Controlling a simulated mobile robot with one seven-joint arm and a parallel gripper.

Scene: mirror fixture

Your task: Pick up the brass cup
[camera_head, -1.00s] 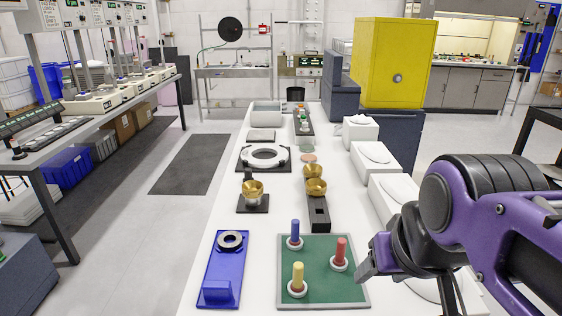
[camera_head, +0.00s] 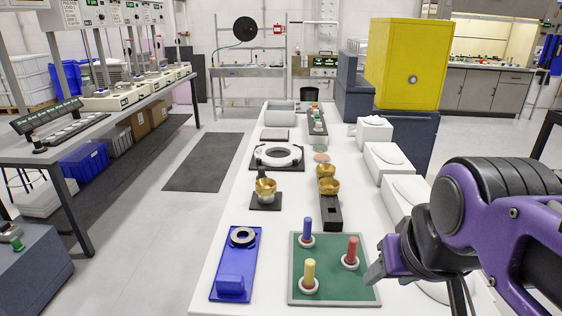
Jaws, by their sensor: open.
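Several small brass-coloured cups or bowls stand mid-table, and I cannot tell which one is the named cup. One brass cup (camera_head: 265,186) sits on a white piece on a square black base at the left. Two more stand to its right: a farther brass cup (camera_head: 326,170) and a nearer brass cup (camera_head: 330,186), at the far end of a black slotted block (camera_head: 331,214). My gripper (camera_head: 376,272) is open at the lower right, beside the green peg board's right edge. It is empty and well short of all the cups.
The white table (camera_head: 222,200) holds a green board (camera_head: 330,268) with blue, red and yellow pegs, and a blue fixture (camera_head: 238,262). A white ring (camera_head: 277,156) lies beyond the cups. White blocks (camera_head: 388,159) line the right edge. A yellow cabinet (camera_head: 402,70) stands behind.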

